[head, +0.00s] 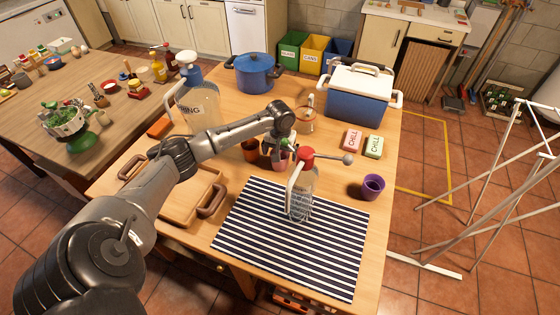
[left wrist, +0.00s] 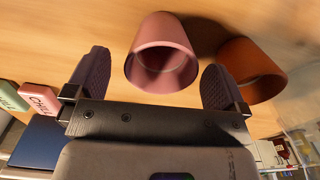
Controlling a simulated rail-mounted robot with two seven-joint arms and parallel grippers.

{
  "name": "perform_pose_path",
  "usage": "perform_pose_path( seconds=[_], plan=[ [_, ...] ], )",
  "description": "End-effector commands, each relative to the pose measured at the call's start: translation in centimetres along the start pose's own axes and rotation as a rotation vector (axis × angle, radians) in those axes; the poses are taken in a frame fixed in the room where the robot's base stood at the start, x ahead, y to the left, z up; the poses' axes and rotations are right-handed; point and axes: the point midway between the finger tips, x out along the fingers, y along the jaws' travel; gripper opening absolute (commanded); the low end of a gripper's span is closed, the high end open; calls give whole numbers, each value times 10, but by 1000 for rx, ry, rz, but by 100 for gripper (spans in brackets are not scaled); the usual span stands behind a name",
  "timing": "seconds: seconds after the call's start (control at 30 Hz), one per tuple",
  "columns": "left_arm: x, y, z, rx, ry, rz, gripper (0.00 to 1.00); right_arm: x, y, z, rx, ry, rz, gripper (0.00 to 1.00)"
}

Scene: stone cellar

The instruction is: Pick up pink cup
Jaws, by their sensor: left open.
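The pink cup (left wrist: 163,42) shows in the left wrist view between the two dark fingers of my left gripper (left wrist: 156,62). The fingers are spread apart with the cup between them, and I see no clear contact. In the head view my left gripper (head: 284,148) is over the table, and the pink cup (head: 268,162) is mostly hidden beneath it. An orange-brown cup (left wrist: 250,68) stands close by; it also shows in the head view (head: 250,150). My right gripper is not in view.
A purple cup (head: 373,187) is to the right. Red (head: 352,140) and green (head: 374,147) chill packs, a blue cooler (head: 358,102) and a blue pot (head: 255,74) are behind.

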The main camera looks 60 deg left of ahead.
Motion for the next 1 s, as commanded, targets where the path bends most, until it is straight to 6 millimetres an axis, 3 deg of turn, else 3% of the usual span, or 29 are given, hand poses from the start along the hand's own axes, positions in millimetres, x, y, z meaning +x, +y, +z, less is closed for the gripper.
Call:
perform_pose_path(
  seconds=[0.4,0.67,1.0],
  plan=[
    [48,-2,-3,0,-1,-1,100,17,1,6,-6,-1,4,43],
    [49,-2,-3,1,0,-1,99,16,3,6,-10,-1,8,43],
    [49,-2,-3,1,0,-1,66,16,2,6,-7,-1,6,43]
  ],
)
